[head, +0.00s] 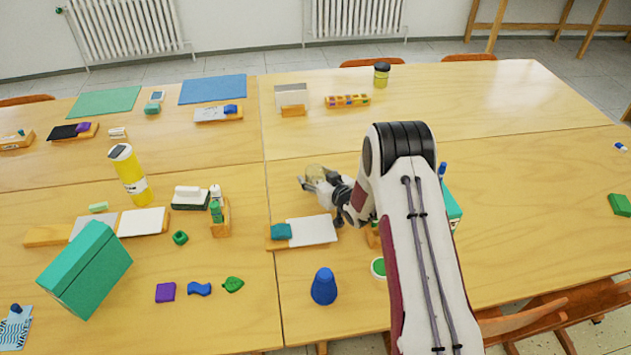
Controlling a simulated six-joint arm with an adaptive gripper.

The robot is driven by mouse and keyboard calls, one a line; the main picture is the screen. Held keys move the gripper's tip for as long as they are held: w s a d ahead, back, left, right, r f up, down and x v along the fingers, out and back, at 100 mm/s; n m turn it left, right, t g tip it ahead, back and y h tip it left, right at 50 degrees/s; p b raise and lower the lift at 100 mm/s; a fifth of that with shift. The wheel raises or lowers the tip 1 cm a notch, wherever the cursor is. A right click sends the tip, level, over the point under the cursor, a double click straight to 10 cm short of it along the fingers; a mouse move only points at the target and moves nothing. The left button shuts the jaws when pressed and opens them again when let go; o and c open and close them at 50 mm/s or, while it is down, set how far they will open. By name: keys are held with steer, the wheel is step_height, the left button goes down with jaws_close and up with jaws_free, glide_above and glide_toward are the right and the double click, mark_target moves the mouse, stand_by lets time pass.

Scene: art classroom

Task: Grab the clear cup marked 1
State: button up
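My gripper (316,186) is over the middle of the table, at the end of my arm and pointing left. A small see-through, rounded thing (316,172), which looks like a clear cup, shows right at its fingers. It is small and partly hidden by the gripper, and no number can be read on it. I cannot tell whether the fingers are closed on it or only beside it. No other clear cup is visible.
A wooden tray with a white card and teal block (281,231) lies just below my gripper. A blue cone-shaped piece (323,287) stands nearer. A yellow bottle (130,175) and green box (85,268) stand at left. The table's back right is mostly clear.

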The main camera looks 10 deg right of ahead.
steer(key=c, duration=0.5)
steer(key=shift+c, duration=0.2)
steer(key=shift+r, duration=0.2)
step_height(320, 180, up, 10)
steer(key=shift+f, duration=0.2)
stand_by(0.7)
